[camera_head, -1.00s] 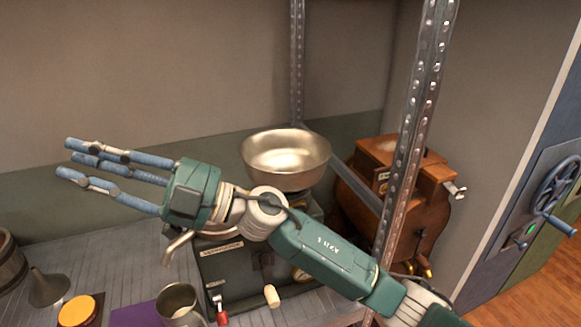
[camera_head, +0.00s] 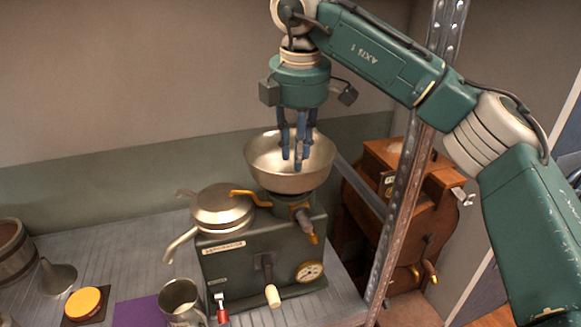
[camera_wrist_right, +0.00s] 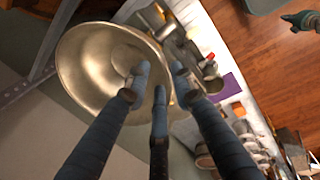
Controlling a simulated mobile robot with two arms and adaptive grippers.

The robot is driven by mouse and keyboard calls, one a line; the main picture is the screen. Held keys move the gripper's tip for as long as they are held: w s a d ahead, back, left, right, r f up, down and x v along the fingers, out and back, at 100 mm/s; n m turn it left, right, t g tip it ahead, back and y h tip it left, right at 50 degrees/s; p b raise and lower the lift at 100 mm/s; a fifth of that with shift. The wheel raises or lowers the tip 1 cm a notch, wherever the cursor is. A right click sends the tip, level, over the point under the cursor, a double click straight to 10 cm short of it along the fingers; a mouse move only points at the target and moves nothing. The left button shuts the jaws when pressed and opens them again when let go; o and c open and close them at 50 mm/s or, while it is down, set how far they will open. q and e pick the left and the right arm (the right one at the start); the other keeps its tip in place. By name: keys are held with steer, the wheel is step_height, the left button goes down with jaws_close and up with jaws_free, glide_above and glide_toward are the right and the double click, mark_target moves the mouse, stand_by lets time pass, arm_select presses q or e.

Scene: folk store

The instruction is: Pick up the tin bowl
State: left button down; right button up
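The tin bowl (camera_head: 262,158) is a wide, shiny metal bowl sitting upright on top of a dark green machine. It also shows in the right wrist view (camera_wrist_right: 85,70). My right gripper (camera_head: 297,165) points straight down over the bowl, its three blue fingers overlapping the bowl's inside in the head view. In the right wrist view the fingertips (camera_wrist_right: 158,82) are apart, with nothing held between them, in front of the bowl's inside and rim. Whether they touch the bowl is unclear. My left gripper is out of the head view; a small teal hand-like part (camera_wrist_right: 301,20) shows at the wrist view's edge.
The dark green machine (camera_head: 232,262) has a lidded pan (camera_head: 222,205), a gauge and a crank. A metal cup (camera_head: 180,300), funnel (camera_head: 58,276) and yellow-topped item (camera_head: 84,301) stand left. A perforated metal post (camera_head: 402,200) stands right, before a wooden grinder (camera_head: 440,190).

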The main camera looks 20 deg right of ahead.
mark_target(295, 174)
steer(key=f, duration=0.3)
steer(key=shift+w+d, duration=0.1)
steer(key=shift+w, duration=0.25)
steer(key=f, duration=0.1)
steer(key=f+p, duration=0.2)
steer(key=f, duration=0.1)
steer(key=shift+w, duration=0.25)
steer(key=shift+w+f, duration=0.15)
steer(key=shift+f, duration=0.5)
jaws_close()
